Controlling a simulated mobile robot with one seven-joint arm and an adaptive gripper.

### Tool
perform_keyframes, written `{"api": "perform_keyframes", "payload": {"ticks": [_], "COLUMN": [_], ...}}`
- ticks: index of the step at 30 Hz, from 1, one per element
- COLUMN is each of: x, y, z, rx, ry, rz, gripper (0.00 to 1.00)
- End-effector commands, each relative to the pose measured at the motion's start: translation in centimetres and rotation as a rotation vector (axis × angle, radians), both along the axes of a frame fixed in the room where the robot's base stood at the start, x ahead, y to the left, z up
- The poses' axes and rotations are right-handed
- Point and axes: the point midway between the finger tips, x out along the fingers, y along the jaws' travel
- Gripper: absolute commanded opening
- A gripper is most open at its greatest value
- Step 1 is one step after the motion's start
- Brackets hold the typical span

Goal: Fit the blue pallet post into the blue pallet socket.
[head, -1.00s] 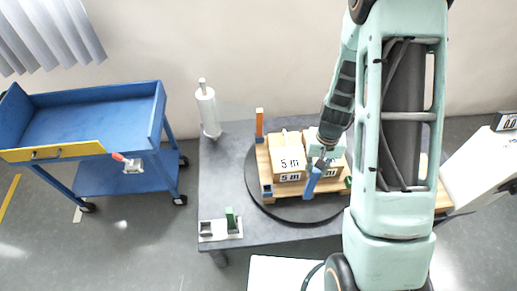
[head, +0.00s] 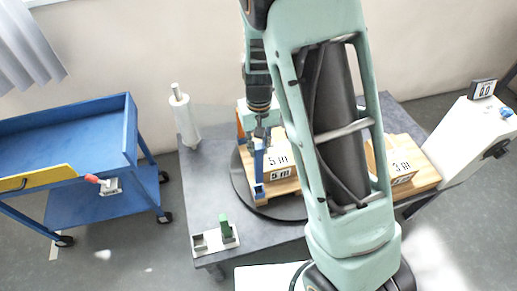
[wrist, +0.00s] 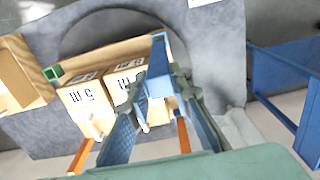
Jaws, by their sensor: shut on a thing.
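My gripper (head: 260,137) is shut on the blue pallet post (head: 258,163) above the front-left corner of the wooden pallet (head: 285,187). The post points down. In the wrist view the blue post (wrist: 157,72) sits between the fingertips (wrist: 158,84), reaching past them toward the pallet corner. The blue pallet socket (head: 259,193) is on that corner, just under the post's lower end in the head view. I cannot tell whether the post's end is inside it. In the wrist view the socket is hard to separate from the post.
Cartons marked 5 m (head: 277,162) stand on the pallet beside the post. A green post (head: 224,226) stands in a holder (head: 212,243) at the table's front. A white roll (head: 184,118) and blue cart (head: 85,150) are left.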

Motion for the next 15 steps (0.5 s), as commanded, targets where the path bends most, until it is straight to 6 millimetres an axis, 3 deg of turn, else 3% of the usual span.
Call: {"api": "perform_keyframes", "payload": {"ticks": [10, 15], "x": [0.0, 0.0], "y": [0.0, 0.0], "z": [0.1, -1.0], "rx": [0.001, 0.0], "ry": [-0.001, 0.0], "rz": [0.001, 0.0], "gripper": [0.0, 0.0]}}
